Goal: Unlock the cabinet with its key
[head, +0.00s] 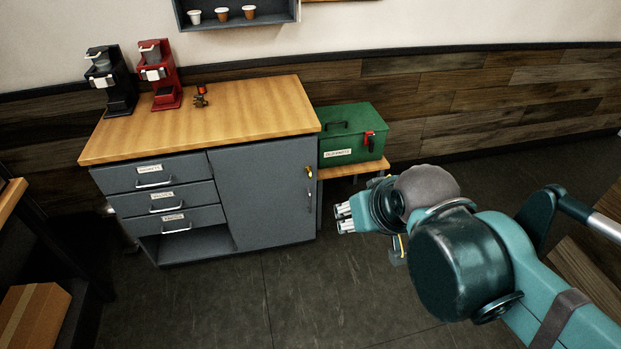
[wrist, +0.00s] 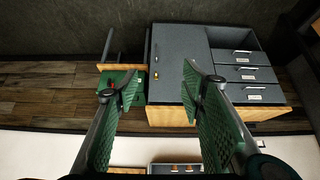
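The grey cabinet (head: 262,200) stands under a wooden top, and its door on the right is closed. A small brass-coloured piece (head: 309,172) sits at the door's upper right edge, above a slim upright handle (head: 309,188). I cannot tell whether it is only the lock or has a key in it. The brass piece also shows in the wrist view (wrist: 157,71), where the scene appears upside down. My gripper (head: 344,217) is in front of and to the right of the cabinet. In the wrist view my gripper (wrist: 161,72) has its fingers wide apart, with nothing between them.
A green box (head: 350,145) with a red-and-black piece on its front sits on a low wooden bench beside the cabinet. The floor in front is clear.

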